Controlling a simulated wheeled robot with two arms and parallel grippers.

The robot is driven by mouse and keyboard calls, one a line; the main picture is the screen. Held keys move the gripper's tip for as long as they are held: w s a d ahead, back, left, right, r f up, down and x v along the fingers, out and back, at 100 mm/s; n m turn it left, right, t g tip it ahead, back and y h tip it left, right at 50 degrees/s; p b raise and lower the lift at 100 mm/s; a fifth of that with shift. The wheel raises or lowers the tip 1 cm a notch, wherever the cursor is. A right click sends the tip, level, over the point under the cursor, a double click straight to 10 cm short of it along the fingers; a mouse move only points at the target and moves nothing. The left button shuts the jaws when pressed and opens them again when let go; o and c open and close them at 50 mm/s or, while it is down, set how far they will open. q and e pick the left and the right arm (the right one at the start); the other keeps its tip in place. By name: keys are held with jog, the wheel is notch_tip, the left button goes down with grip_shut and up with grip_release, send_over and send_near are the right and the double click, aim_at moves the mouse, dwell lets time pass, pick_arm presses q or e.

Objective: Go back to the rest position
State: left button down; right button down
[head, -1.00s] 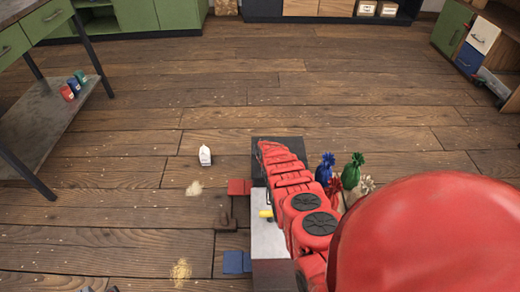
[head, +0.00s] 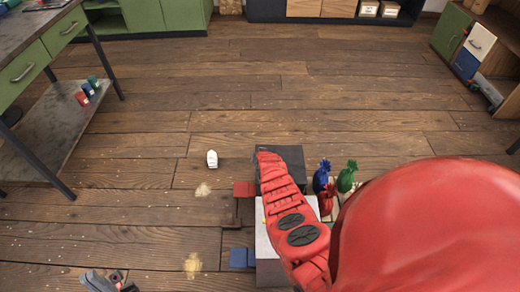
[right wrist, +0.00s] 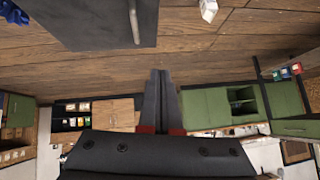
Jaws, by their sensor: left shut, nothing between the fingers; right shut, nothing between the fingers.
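My left gripper (head: 104,282) shows at the bottom left edge of the head view, grey with small red parts, low over the wooden floor. It is shut and empty, and partly cut off by the frame. My right arm (head: 280,200), red and segmented, reaches forward over a grey-topped stand in the head view; its gripper cannot be made out there. In the right wrist view my right gripper (right wrist: 159,92) is shut, its two dark fingers together with nothing between them.
Blue, green and red sacks (head: 322,177) stand right of my right arm. A table with a lower shelf (head: 50,135) stands left. The floor ahead (head: 250,100) is clear.

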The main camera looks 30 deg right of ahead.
jog(key=shift+s+a+r, duration=0.1)
jog(key=shift+s+r, duration=0.1)
